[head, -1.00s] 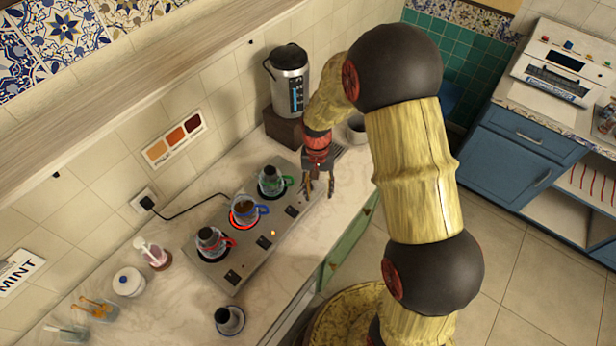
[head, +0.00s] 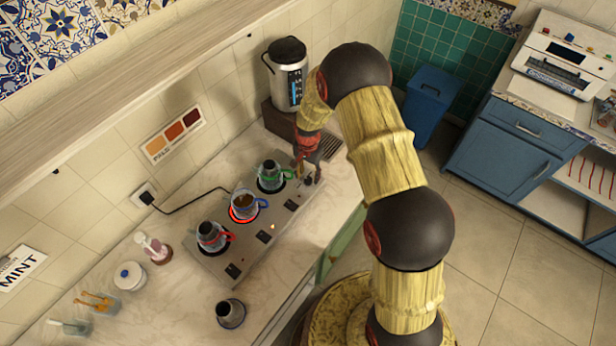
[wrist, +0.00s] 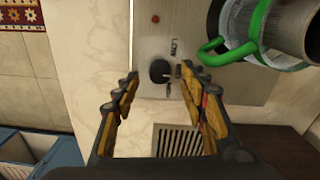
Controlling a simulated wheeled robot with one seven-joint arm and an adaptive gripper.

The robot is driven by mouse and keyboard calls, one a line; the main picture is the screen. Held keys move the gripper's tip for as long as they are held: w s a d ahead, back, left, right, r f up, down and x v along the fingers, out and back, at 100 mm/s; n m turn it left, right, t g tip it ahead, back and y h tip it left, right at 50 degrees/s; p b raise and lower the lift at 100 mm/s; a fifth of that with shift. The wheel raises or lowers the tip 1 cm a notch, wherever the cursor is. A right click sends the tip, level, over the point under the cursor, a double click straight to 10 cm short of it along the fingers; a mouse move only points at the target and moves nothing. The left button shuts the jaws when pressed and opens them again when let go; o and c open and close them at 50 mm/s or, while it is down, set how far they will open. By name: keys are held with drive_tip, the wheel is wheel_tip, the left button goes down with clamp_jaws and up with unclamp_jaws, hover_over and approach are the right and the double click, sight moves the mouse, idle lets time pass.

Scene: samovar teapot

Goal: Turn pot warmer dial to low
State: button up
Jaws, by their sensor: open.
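The pot warmer (head: 215,262) is a long metal plate on the counter with three pots on it. They have a green handle (head: 271,174), a blue handle (head: 244,204) and a red handle (head: 211,236). The burner under the blue-handled pot glows red. Dark dial spots (head: 262,237) run along the front side. My gripper (head: 308,177) is by the warmer's far end, near the green-handled pot. In the wrist view my open gripper (wrist: 160,78) has a black round dial (wrist: 159,71) showing between its fingertips. Contact and the dial's exact setting cannot be made out.
A silver urn (head: 287,75) stands on a dark base behind the gripper. A slotted grille (wrist: 178,141) lies near the warmer's end. A dark cup (head: 230,312) stands in front, and a white lidded jar (head: 129,276) at left. The counter's front strip is mostly clear.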

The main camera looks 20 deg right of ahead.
drive_tip(key=shift+f, duration=1.05)
drive_tip(key=shift+c, duration=1.2)
clamp_jaws()
